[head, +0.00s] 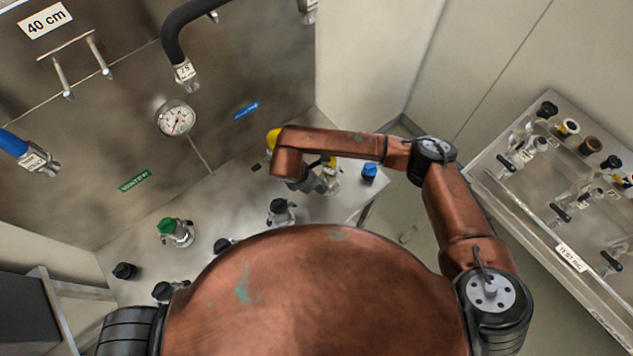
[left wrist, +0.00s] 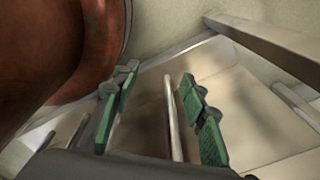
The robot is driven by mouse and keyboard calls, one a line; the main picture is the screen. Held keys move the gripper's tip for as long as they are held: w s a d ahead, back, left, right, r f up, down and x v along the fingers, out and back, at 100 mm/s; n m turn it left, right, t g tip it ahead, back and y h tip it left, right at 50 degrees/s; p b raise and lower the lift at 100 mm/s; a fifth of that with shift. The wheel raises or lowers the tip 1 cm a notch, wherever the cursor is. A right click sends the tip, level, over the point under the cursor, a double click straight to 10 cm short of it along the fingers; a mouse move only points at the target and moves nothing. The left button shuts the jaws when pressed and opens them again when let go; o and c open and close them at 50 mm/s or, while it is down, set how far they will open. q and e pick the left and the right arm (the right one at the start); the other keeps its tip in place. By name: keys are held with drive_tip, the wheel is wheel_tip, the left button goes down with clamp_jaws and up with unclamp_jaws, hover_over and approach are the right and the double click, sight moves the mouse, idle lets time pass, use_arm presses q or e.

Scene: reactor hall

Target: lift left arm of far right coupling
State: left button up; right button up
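A steel bench carries several capped couplings in the head view. A silver fitting (head: 328,178) sits at its right end, right by my right gripper (head: 316,183), with a bit of yellow above it. A blue cap (head: 369,172) stands just right of it. My copper right arm reaches in from the right and hides much of this fitting; its arms cannot be made out, and I cannot tell whether the fingers touch it. My left gripper (left wrist: 160,110) shows only in the left wrist view, its green fingers apart, with a thin metal rod (left wrist: 173,118) visible between or beyond them.
On the bench stand a green-capped coupling (head: 175,232), a black-capped one (head: 281,212) and a black knob (head: 125,270). A yellow cap (head: 273,138) is behind my arm. The back panel holds a gauge (head: 176,118) and hoses. A test rig (head: 535,215) stands right.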

drive_tip(key=shift+s+r, duration=0.25)
drive_tip(key=shift+s, duration=0.2)
drive_tip(key=shift+w+f, duration=0.15)
drive_tip(key=shift+w, duration=0.05)
drive_tip(key=c, duration=0.4)
drive_tip(key=shift+s, duration=0.1)
clamp_jaws()
use_arm(q)
drive_tip(key=shift+w, duration=0.4)
